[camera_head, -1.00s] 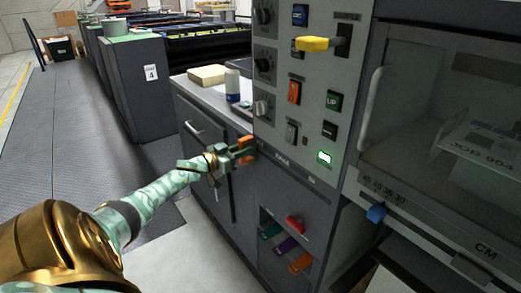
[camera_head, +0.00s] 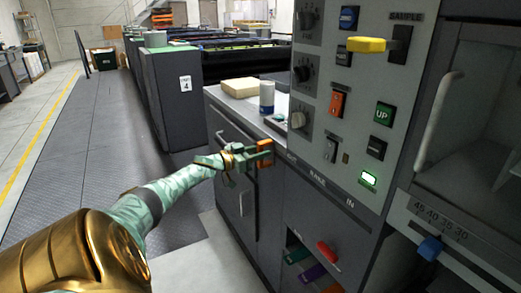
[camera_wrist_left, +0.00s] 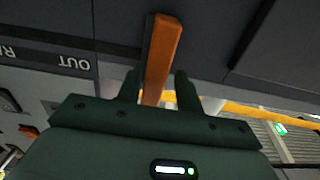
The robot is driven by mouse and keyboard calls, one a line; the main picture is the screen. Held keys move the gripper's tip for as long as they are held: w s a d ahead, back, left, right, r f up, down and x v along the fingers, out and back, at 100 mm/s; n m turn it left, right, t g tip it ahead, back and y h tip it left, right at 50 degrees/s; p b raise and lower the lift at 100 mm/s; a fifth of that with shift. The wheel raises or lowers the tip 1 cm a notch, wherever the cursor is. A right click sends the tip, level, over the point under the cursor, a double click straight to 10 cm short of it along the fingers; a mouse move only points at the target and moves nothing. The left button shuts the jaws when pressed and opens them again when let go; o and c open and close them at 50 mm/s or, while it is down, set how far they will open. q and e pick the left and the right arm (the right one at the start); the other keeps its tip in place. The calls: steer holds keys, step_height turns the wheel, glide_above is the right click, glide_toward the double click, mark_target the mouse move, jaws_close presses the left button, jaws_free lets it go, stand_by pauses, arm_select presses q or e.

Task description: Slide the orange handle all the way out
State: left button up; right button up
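The orange handle (camera_head: 265,147) is an upright tab at the left end of the strip lettered OUT, RAKE and IN on the grey cabinet. My left gripper (camera_head: 259,154) reaches it from the left. In the left wrist view the handle (camera_wrist_left: 161,55) stands between the two dark fingers, with a narrow gap visible on each side, so the gripper looks open around it. The word OUT (camera_wrist_left: 74,64) shows upside down beside it. The gripper partly hides the handle in the head view. My right gripper is not in view.
A control panel (camera_head: 355,160) with knobs, buttons and a yellow lever (camera_head: 370,45) rises right of the handle. A red handle (camera_head: 327,251) sits lower on the cabinet. A counter with a can (camera_head: 267,97) is behind. Floor at left is clear.

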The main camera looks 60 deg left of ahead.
arm_select(q)
steer(key=shift+a+f, duration=0.1)
steer(key=shift+f, duration=0.05)
steer(key=shift+s, duration=0.1)
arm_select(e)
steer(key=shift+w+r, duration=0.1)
arm_select(q)
steer(key=s+a+p, duration=0.1)
steer(key=s+p, duration=0.6)
steer(key=s, duration=0.9)
steer(key=shift+p, duration=0.35)
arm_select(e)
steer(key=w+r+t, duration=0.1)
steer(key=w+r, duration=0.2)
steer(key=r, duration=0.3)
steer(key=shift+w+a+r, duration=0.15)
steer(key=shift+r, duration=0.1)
